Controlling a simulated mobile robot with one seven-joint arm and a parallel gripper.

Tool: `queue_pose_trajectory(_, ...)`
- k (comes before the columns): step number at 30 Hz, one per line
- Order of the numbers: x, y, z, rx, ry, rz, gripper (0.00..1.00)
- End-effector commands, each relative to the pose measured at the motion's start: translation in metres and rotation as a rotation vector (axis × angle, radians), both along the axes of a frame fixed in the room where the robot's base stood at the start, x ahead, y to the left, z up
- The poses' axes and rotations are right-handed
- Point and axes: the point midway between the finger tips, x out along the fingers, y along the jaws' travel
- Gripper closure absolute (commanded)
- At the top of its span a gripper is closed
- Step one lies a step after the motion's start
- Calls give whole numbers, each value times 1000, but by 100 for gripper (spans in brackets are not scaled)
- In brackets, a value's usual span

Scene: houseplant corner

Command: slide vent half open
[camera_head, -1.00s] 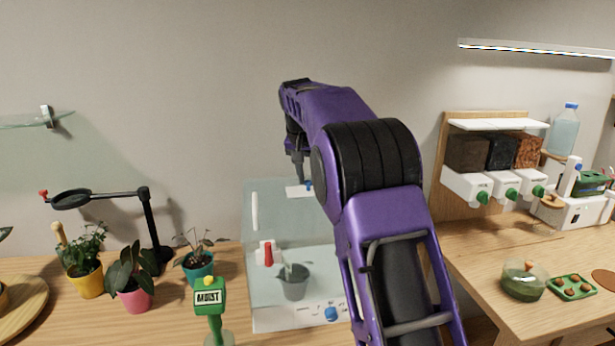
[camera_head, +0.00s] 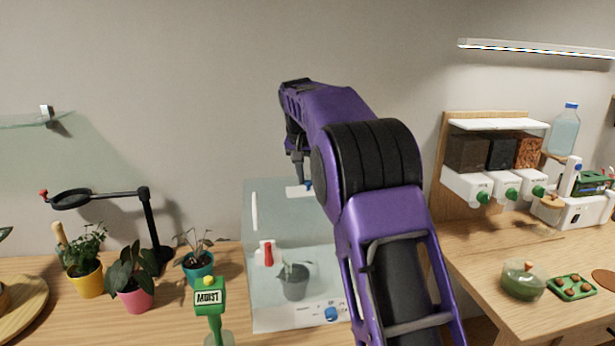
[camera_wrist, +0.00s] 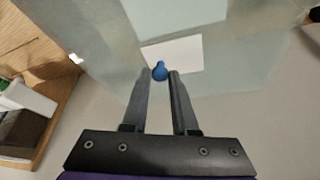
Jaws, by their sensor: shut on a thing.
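The vent is a white plate (camera_head: 299,191) with a blue knob (camera_wrist: 160,71) on top of a clear glass cabinet (camera_head: 262,207). The plate (camera_wrist: 183,54) also shows in the wrist view, lying flat on the glass. My gripper (camera_wrist: 160,74) is shut on the blue knob, with one finger on each side of it. In the head view my gripper (camera_head: 301,183) reaches down to the plate from above, and the knob is partly hidden behind the arm. How far the vent opening is uncovered cannot be told.
Inside the cabinet stands a grey pot (camera_head: 295,284). To its left are several potted plants, a black magnifier stand (camera_head: 151,230) and a green moisture meter (camera_head: 209,298). White dispensers (camera_head: 467,187) stand at the right. My arm covers the cabinet's right side.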

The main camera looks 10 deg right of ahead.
Motion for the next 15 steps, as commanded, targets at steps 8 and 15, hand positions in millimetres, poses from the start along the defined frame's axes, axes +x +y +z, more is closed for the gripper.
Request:
queue_pose_trajectory(8, 0, -27, 1, -1, -2, -4, 100)
queue_pose_trajectory(15, 0, -24, 0, 2, -1, 2, 100)
